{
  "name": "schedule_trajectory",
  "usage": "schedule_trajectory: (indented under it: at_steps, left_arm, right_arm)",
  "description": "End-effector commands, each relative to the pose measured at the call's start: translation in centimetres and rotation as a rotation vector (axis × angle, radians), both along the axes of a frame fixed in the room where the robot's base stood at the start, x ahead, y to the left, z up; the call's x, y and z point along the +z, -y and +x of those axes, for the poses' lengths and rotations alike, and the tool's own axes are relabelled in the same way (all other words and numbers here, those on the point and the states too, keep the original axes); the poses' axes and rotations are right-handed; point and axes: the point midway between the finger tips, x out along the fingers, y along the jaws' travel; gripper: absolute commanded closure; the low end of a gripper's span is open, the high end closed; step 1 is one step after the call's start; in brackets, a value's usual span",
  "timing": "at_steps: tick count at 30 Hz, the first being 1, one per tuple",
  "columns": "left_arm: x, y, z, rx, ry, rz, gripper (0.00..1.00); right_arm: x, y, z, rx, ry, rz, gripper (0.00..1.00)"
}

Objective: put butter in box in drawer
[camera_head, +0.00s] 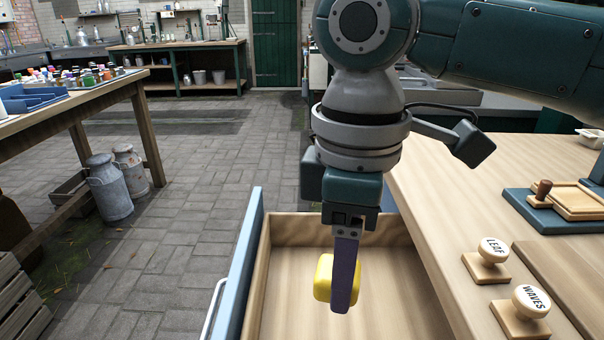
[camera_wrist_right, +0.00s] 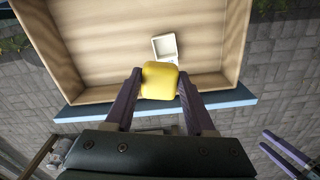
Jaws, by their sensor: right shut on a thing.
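The butter (camera_head: 323,277) is a yellow rounded block. My right gripper (camera_head: 343,285) is shut on it and holds it over the open drawer (camera_head: 285,300). In the right wrist view the butter (camera_wrist_right: 160,81) sits between the two purple fingers of my right gripper (camera_wrist_right: 158,88). The small white open box (camera_wrist_right: 165,46) lies on the drawer floor, just beyond the butter in that view. The box does not show in the head view. My left gripper (camera_wrist_right: 287,152) appears only in part at the lower right of the wrist view, with two purple fingers apart.
The drawer's blue front (camera_head: 240,265) stands on the left side. The wooden worktop (camera_head: 435,190) on the right holds stamps marked LEAF (camera_head: 487,258) and WAVES (camera_head: 524,308). Milk churns (camera_head: 108,187) stand on the floor at left. The drawer floor around the box is bare.

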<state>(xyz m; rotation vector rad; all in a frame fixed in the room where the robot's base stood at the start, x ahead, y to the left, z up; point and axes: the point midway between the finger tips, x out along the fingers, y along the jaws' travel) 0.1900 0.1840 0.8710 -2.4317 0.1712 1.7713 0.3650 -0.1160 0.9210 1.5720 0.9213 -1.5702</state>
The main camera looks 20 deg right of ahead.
Motion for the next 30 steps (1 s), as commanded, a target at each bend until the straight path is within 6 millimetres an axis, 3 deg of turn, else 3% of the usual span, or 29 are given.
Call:
schedule_trajectory:
  at_steps: [1, 3, 9, 17, 30]
  left_arm:
    - [-2.4, 0.0, 0.0, 0.001, -0.001, -0.001, 0.5]
    - [-3.7, 0.1, 0.0, 0.002, -0.002, -0.004, 0.5]
    - [-5.6, 0.2, 0.0, 0.005, -0.001, -0.008, 0.5]
    - [-6.3, 0.2, 0.0, 0.005, -0.001, -0.008, 0.5]
    - [-9.5, 0.0, 0.0, 0.001, 0.0, -0.001, 0.5]
  right_arm:
    - [-3.6, -0.3, -0.3, 0.057, -0.006, 0.001, 1.0]
    - [-6.0, -0.5, -0.5, 0.133, -0.006, 0.003, 1.0]
    - [-10.2, -0.8, -1.1, 0.278, -0.003, 0.001, 1.0]
    - [-11.4, -0.9, -1.2, 0.316, -0.001, 0.001, 1.0]
    - [-14.5, -0.9, -1.2, 0.314, -0.003, 0.0, 1.0]
